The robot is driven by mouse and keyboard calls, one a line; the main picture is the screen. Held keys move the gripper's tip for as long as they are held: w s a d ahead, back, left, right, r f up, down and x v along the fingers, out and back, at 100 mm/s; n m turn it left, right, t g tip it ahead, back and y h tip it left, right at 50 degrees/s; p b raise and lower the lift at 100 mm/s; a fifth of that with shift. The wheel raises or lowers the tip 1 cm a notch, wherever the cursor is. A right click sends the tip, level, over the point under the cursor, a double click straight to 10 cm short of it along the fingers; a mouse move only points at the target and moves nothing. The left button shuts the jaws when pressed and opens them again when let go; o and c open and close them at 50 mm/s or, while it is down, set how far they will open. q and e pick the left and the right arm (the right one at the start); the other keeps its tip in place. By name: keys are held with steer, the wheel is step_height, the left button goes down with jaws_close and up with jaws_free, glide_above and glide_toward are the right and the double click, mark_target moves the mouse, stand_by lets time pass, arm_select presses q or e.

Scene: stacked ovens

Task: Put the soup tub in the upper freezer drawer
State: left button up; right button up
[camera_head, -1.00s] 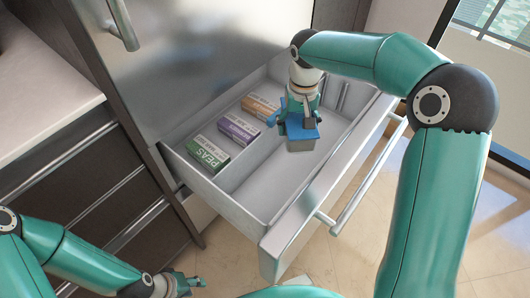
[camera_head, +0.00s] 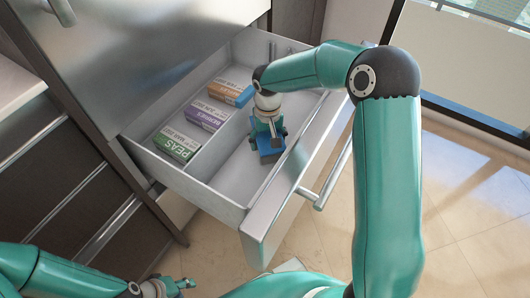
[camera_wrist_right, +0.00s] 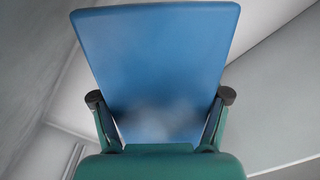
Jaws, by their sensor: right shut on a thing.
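The soup tub (camera_head: 269,155) has a blue lid and is inside the open upper drawer, in the wide compartment right of the divider. My right gripper (camera_head: 267,138) reaches down from above and is shut on it. In the right wrist view the blue lid (camera_wrist_right: 155,65) lies between the two fingers and fills the middle. I cannot tell whether the tub touches the drawer floor. The open drawer (camera_head: 225,206) has grey walls and a metal front. My left gripper (camera_head: 180,284) is low at the left, away from the drawer, small and partly cut off.
A green peas box (camera_head: 178,142), a purple berries box (camera_head: 207,114) and an orange box (camera_head: 229,90) lie in the narrow left compartment. A blue item (camera_head: 245,97) shows beside the orange box. The drawer handle (camera_head: 335,178) sticks out in front. The wide compartment has free floor around the tub.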

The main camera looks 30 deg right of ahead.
step_height(320, 180, down, 5)
steer(key=shift+r+b, duration=0.1)
steer(key=shift+b, duration=0.55)
steer(key=o, duration=1.5)
steer(key=shift+c, duration=0.2)
step_height(320, 180, up, 12)
steer(key=p, duration=0.4)
